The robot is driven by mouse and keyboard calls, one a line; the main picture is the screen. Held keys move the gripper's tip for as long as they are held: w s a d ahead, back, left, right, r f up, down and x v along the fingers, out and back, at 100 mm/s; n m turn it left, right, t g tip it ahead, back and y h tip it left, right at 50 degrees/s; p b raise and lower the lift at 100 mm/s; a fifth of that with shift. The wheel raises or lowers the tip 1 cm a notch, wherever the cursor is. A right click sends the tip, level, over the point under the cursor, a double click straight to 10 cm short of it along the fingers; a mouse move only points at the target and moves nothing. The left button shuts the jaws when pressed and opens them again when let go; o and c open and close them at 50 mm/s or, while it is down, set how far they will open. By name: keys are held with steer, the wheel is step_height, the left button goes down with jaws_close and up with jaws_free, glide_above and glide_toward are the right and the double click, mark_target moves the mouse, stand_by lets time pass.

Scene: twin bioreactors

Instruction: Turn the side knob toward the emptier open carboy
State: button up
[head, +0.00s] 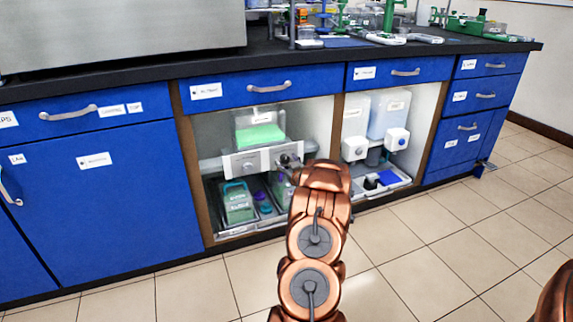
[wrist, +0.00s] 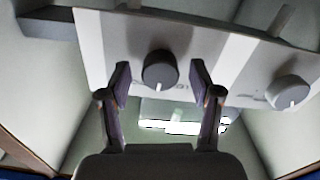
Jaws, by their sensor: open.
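A pale control panel (head: 232,165) with two round knobs sits in the left open bay under the bench. In the wrist view the darker knob (wrist: 160,70) lies between the fingers of my open gripper (wrist: 160,78); I cannot tell whether they touch it. Its white mark points down in that view. The other, greyer knob (wrist: 288,92) is to the right, its mark also pointing down. In the head view a clear carboy (head: 260,133) with green liquid stands above the panel. My wrist partly hides the panel's right end.
The right bay holds white jugs (head: 388,115) and a tray (head: 398,180). A wooden divider (head: 337,118) separates the bays. The floor (head: 430,240) to the right is clear.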

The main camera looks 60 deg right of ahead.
steer(key=shift+w, duration=0.1)
steer(key=shift+c, duration=0.2)
steer(key=c, duration=1.1)
steer(key=m+p, duration=0.1)
steer(key=p, duration=0.1)
steer(key=shift+r+p, duration=0.2)
steer(key=shift+p, duration=0.15)
steer(key=shift+r+m+p, duration=0.1)
steer(key=shift+m+p, duration=0.4)
steer(key=shift+p, duration=0.75)
steer(key=m+p, duration=0.2)
steer(key=p, duration=0.2)
steer(key=shift+a+m, duration=0.1)
steer(key=shift+m, duration=0.2)
steer(key=shift+f+m+p, duration=0.15)
steer(key=shift+m+p, duration=0.8)
steer(key=shift+m, duration=0.15)
steer(key=shift+f+m+p, duration=0.15)
steer(key=shift+m+p, duration=0.8)
steer(key=shift+m, duration=0.15)
